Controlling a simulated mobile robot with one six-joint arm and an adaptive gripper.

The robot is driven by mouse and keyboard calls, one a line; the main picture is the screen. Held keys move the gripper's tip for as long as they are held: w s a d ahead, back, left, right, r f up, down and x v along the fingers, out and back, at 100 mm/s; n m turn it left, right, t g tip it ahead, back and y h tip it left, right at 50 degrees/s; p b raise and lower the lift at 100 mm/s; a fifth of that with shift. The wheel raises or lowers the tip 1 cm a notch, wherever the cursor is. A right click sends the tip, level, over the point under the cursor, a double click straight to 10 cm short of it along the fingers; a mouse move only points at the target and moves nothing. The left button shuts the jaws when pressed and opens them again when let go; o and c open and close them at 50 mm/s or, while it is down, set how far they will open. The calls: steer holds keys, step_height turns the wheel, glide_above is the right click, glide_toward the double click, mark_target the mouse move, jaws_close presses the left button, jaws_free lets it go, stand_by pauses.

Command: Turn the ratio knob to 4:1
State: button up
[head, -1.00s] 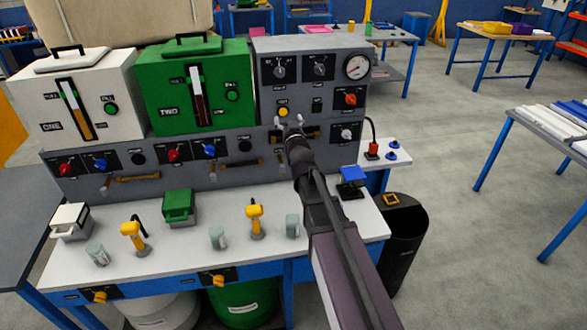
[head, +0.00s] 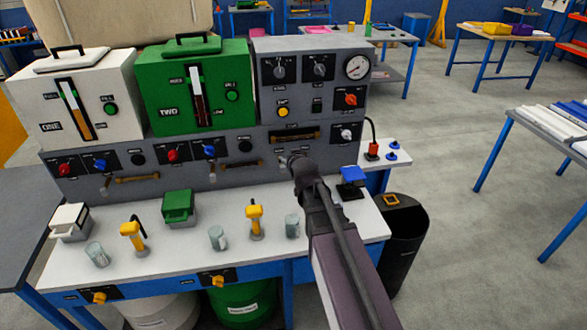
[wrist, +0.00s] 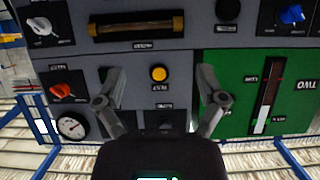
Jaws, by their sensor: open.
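Two round dark grey selector knobs, a left one (head: 279,70) and a right one (head: 319,68), sit at the top of the grey control box in the head view. Their labels are too small to read, so I cannot tell which is the ratio knob. My gripper (head: 287,160) is below and apart from them, in front of the lower panel. In the wrist view my gripper (wrist: 161,93) has its two fingers spread wide and empty, in front of the panel, which appears upside down. Its body hides most of the knob area there.
A yellow button (head: 283,112) lies between the fingers in the wrist view. An orange knob (head: 350,97), a white-handled knob (head: 346,133) and a gauge (head: 357,67) are at the right. The green hopper (head: 150,85) is left. Cups and yellow-handled tools stand on the bench (head: 190,262).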

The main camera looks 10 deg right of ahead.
steer(key=shift+s+f+g, duration=0.8)
steer(key=shift+s+f, duration=0.4)
steer(key=s+f+g, duration=0.4)
steer(key=s+g, duration=0.1)
steer(key=s, duration=0.6)
steer(key=s+f+g, duration=0.4)
steer(key=s+g, duration=0.2)
steer(key=s, duration=0.6)
steer(key=shift+f, duration=0.2)
